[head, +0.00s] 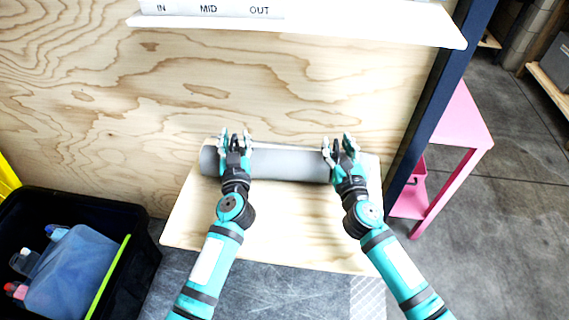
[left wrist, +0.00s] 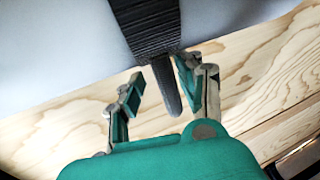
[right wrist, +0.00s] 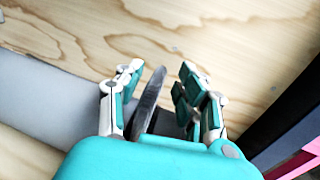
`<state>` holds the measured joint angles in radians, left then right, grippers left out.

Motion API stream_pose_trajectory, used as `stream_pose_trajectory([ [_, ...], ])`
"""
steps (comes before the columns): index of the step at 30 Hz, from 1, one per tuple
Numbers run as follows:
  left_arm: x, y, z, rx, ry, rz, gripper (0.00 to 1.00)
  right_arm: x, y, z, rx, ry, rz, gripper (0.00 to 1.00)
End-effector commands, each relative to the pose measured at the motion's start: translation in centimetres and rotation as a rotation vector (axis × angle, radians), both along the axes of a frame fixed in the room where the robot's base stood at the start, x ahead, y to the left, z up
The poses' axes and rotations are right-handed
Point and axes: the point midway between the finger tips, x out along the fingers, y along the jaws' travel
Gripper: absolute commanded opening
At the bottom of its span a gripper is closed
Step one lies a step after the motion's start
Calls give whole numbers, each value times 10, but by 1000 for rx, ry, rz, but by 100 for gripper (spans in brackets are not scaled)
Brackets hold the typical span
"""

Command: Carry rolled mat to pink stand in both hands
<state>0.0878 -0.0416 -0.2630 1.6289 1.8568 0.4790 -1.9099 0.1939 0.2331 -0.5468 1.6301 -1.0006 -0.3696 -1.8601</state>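The rolled grey mat (head: 290,165) lies lengthwise on a pale wooden shelf. It also shows in the left wrist view (left wrist: 50,50) and the right wrist view (right wrist: 45,100). My left gripper (head: 235,140) is at the mat's left part, fingers apart, with a dark strap loop (left wrist: 165,85) between them. My right gripper (head: 341,148) is at the mat's right part, fingers apart on both sides of another dark loop (right wrist: 150,98). I see no finger clearly pressing on a loop. The pink stand (head: 462,125) is on the right, beyond a dark blue post.
The dark blue post (head: 440,95) rises between the shelf and the pink stand. A white ledge (head: 330,28) with labels is above the mat. A black bin (head: 145,240) with bottles stands at lower left. Grey floor (head: 500,240) is open at right.

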Motion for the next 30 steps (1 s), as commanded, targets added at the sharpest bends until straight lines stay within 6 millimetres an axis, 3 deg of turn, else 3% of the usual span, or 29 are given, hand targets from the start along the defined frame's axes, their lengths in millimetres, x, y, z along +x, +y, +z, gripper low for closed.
stream_pose_trajectory([
  [9,2,0,0,-1,0,0,36,1,0,0,0,0,0,36],
  [18,1,0,0,0,0,0,0,1,0,0,0,0,0,0],
  [30,1,0,0,0,0,0,0,1,0,0,0,1,0,0],
])
